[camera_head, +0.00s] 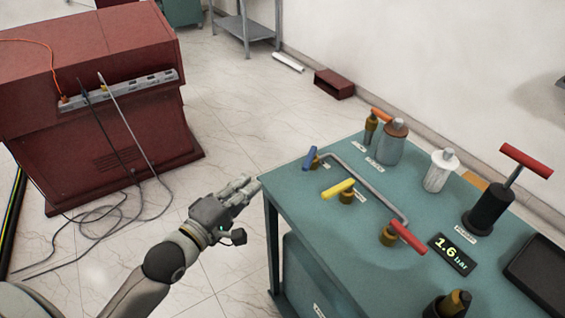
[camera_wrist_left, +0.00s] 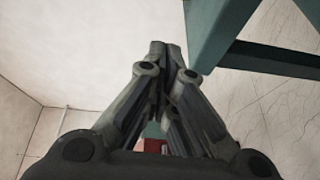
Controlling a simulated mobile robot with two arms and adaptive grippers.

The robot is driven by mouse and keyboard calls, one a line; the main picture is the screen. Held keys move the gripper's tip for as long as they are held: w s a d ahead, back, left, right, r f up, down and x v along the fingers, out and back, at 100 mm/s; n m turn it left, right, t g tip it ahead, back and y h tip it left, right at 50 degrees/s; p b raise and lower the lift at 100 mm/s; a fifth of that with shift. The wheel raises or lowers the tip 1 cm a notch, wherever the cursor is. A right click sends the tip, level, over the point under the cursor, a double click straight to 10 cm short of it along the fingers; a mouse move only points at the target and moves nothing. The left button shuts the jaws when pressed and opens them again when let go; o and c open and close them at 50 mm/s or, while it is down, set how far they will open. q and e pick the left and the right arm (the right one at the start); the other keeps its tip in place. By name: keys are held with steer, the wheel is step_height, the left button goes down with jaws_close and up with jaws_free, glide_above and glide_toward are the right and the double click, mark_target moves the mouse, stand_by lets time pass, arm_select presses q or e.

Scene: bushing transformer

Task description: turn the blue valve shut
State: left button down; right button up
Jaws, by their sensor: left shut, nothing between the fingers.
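The blue valve (camera_head: 310,158) is at the left far part of the green table (camera_head: 290,196), on a brass body at one end of a bent grey pipe. Its blue handle stands tilted. My left gripper (camera_head: 255,184) is shut and empty, just left of the table's near left corner, apart from the valve. In the left wrist view the gripper (camera_wrist_left: 165,50) has its fingers together, with a table leg at the upper right. The blue valve does not show in that view. My right gripper is not in view.
A yellow valve (camera_head: 338,189), a red valve (camera_head: 408,237) and an orange valve (camera_head: 381,115) stand near the blue one. A pressure display (camera_head: 452,254) reads 1.6 bar. A red-handled pump (camera_head: 487,208) stands at the right. A red cabinet (camera_head: 90,120) with loose cables is at the left.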

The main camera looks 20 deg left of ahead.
mark_target(310, 159)
arm_select(q)
steer(key=shift+n, duration=0.4)
steer(key=x, duration=0.6)
steer(key=r+x, duration=0.1)
steer(key=x, duration=0.3)
steer(key=shift+r+p, duration=0.1)
steer(key=shift+p, duration=0.3)
steer(key=d, duration=0.3)
steer(key=shift+s+d, duration=0.1)
steer(key=shift+d, duration=0.15)
steer(key=shift+d+p, duration=0.3)
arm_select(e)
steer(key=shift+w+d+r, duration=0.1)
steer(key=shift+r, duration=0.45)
